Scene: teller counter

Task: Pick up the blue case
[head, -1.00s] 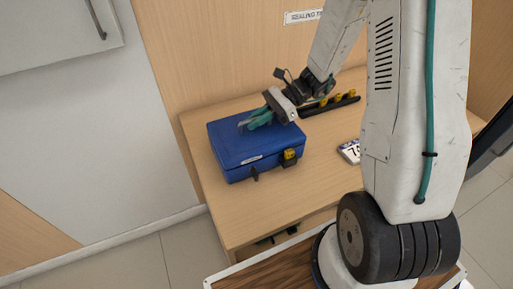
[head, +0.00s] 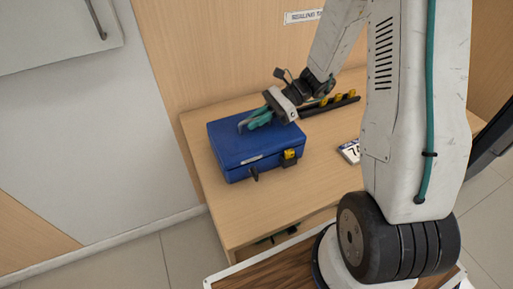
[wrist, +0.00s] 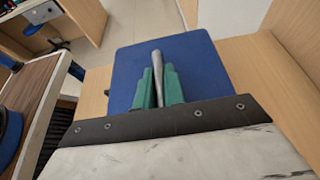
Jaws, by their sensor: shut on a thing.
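In the wrist view the blue lid (wrist: 205,62) fills the middle. My gripper (head: 247,124) is over the top of the case, with its green fingers shut on the grey handle (wrist: 158,70) that stands up from the lid. The handle also shows as a thin grey bit at the fingertips in the head view. The case appears to rest on the counter; any gap beneath it cannot be made out.
The wooden counter (head: 222,218) has bare room in front of the case. A black bar with yellow knobs (head: 338,103) lies behind at right. A white number card (head: 350,151) lies to the right. A wooden wall panel (head: 230,60) rises behind.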

